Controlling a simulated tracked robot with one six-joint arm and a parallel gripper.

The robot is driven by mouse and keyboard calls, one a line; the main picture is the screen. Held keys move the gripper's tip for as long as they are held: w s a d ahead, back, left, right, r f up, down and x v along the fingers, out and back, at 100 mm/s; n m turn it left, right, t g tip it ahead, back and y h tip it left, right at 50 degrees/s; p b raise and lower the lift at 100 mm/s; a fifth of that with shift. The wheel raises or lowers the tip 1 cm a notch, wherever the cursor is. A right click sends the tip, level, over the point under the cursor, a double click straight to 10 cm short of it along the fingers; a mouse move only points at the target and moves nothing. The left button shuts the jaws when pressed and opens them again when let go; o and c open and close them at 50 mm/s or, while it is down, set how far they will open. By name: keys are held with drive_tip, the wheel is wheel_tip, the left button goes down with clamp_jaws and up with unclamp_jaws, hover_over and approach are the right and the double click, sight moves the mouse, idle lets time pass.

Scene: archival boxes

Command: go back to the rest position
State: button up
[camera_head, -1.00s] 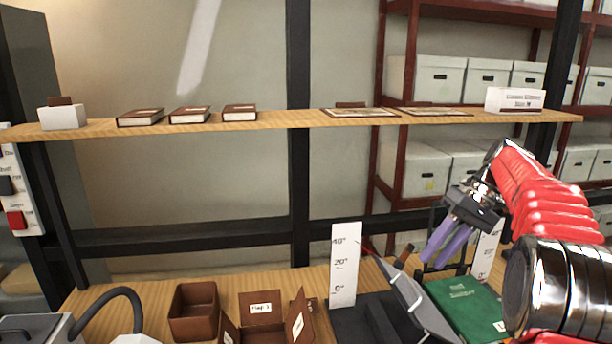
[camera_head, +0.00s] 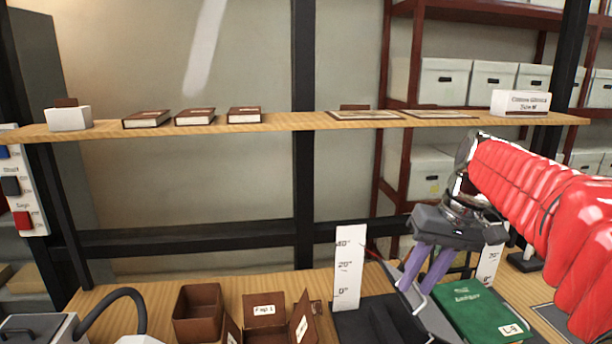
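My gripper (camera_head: 422,270), with two purple fingers, hangs from my red arm at the right and points down. It is above the work table (camera_head: 250,290), in front of the dark book cradle (camera_head: 372,318) and left of the green book (camera_head: 474,308). The two fingers look a little apart, with nothing clearly seen between them. The fingertips overlap the cradle's grey tilted plate in the picture, so I cannot tell if they touch it.
A shelf (camera_head: 290,122) with small brown books (camera_head: 195,117) and flat sheets spans the back. White angle scales (camera_head: 349,266) stand beside the cradle. Open brown boxes (camera_head: 198,312) sit on the table, left of the cradle. A grey device with a black hose (camera_head: 118,293) is at lower left.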

drive_tip(key=s+a+f+t+h, duration=0.1)
drive_tip(key=s+f, duration=0.3)
drive_tip(key=s, duration=0.5)
drive_tip(key=s+a+f+t+h, duration=0.2)
drive_tip(key=s+a+f+t, duration=0.1)
drive_tip(key=s, duration=0.6)
drive_tip(key=shift+a+f, duration=0.7)
drive_tip(key=shift+f, duration=0.2)
idle(1.3)
